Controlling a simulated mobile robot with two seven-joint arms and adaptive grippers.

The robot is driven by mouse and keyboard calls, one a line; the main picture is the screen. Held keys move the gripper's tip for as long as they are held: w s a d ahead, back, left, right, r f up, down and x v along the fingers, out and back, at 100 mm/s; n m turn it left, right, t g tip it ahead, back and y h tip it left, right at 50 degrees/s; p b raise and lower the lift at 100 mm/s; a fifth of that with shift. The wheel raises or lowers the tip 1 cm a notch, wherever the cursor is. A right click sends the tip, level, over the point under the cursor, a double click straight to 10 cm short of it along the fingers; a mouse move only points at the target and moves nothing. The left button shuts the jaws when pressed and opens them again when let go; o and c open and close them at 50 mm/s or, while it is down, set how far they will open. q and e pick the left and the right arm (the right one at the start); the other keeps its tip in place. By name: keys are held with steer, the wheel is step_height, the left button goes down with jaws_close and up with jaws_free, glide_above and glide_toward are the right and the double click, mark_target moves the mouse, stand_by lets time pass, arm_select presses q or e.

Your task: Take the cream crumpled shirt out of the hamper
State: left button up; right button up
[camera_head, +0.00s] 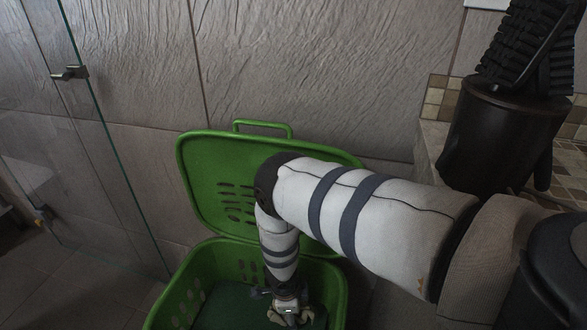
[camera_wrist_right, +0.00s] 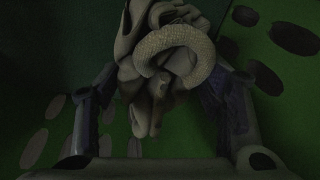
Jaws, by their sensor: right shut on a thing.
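The green hamper (camera_head: 180,304) stands on the floor with its lid (camera_head: 205,165) open, leaning back at the wall. My right arm reaches down into it, and my right gripper (camera_head: 288,312) is low inside, near the bottom of the picture. The cream crumpled shirt (camera_head: 275,318) shows only in small part around the gripper. In the right wrist view the shirt (camera_wrist_right: 165,60) is a bunched, folded lump between the two fingers of my right gripper (camera_wrist_right: 160,100), which is shut on it. Green slotted hamper walls surround it. My left gripper is not in view.
A glass shower panel (camera_head: 120,170) with metal fittings stands at the left. A tiled ledge (camera_head: 432,140) at the right holds a dark brown container (camera_head: 500,135) with a black brush-like thing (camera_head: 530,50). The tiled wall is close behind the lid.

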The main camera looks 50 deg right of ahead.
steer(key=r+p, duration=0.1)
steer(key=r, duration=0.6)
steer(key=r+p, duration=0.1)
steer(key=r, duration=0.3)
steer(key=shift+w+p, duration=0.35)
steer(key=shift+w, duration=0.05)
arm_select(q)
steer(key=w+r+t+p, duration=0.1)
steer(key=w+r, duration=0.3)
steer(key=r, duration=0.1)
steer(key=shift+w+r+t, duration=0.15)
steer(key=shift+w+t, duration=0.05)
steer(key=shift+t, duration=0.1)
arm_select(e)
step_height(320, 180, up, 13)
steer(key=shift+s+r, duration=0.15)
steer(key=shift+s, duration=0.2)
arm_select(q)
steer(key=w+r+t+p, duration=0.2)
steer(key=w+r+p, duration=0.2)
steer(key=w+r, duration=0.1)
arm_select(e)
step_height(320, 180, up, 12)
